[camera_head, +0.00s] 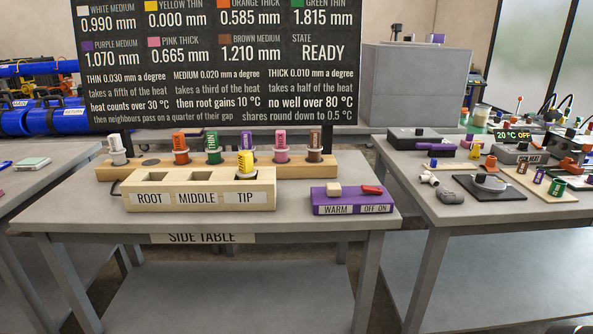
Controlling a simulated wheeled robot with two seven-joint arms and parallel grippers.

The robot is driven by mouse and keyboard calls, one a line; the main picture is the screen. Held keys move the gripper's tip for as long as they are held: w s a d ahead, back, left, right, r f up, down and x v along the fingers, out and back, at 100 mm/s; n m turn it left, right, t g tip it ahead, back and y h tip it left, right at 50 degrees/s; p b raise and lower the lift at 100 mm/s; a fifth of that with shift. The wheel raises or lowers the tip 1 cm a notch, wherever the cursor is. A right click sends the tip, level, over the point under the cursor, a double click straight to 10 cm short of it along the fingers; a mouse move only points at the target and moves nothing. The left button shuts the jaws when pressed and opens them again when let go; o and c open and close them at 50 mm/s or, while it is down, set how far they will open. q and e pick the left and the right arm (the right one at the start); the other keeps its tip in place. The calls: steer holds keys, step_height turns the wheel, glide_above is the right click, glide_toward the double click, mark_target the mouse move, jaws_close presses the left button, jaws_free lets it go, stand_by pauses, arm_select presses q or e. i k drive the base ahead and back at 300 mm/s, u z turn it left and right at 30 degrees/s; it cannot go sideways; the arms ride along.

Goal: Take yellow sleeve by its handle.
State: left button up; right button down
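The yellow sleeve (245,162) stands upright at the TIP compartment of the pale wooden box (200,202) on the side table. Its upper part rises above the box, while its lower end is hidden by the box. The box's ROOT and MIDDLE compartments look empty. Neither of my grippers is in view, and nothing is touching the yellow sleeve.
Behind the box, a wooden rack (338,167) holds white, orange, green (212,144), purple, pink (281,146) and brown sleeves, with one bare spot. The purple sleeve (250,142) stands close behind the yellow one. A purple WARM box (352,201) stands right. The table front is clear.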

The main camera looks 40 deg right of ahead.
mark_target(246, 172)
steer(key=z, duration=1.3)
steer(key=i, duration=0.25)
